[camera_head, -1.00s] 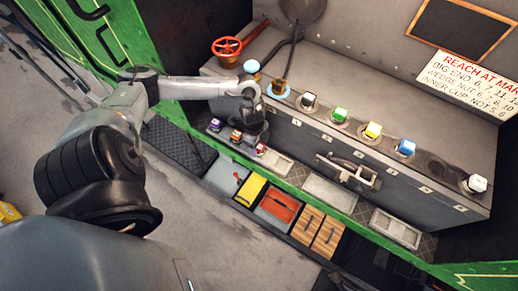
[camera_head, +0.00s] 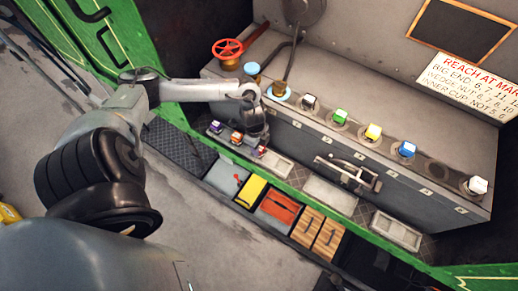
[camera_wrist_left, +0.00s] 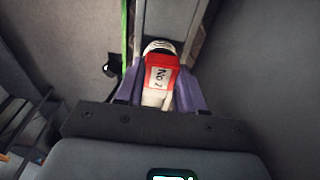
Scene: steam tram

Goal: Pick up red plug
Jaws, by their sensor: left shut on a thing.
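The red plug (camera_wrist_left: 160,75) has a white label reading "No 2" and pale ends. In the left wrist view it sits between the purple fingers of my left gripper (camera_wrist_left: 160,92), which is shut on it. In the head view my left gripper (camera_head: 259,146) points down at the right end of a short row of plugs in front of the grey bench. The red plug (camera_head: 259,152) is partly hidden by the fingers there. I cannot tell whether it is clear of its seat. My right gripper is not in view.
A purple plug (camera_head: 215,127) and an orange plug (camera_head: 236,138) stand close to the left. Drawers (camera_head: 278,207) lie in front; a metal handle (camera_head: 348,173) juts out rightward.

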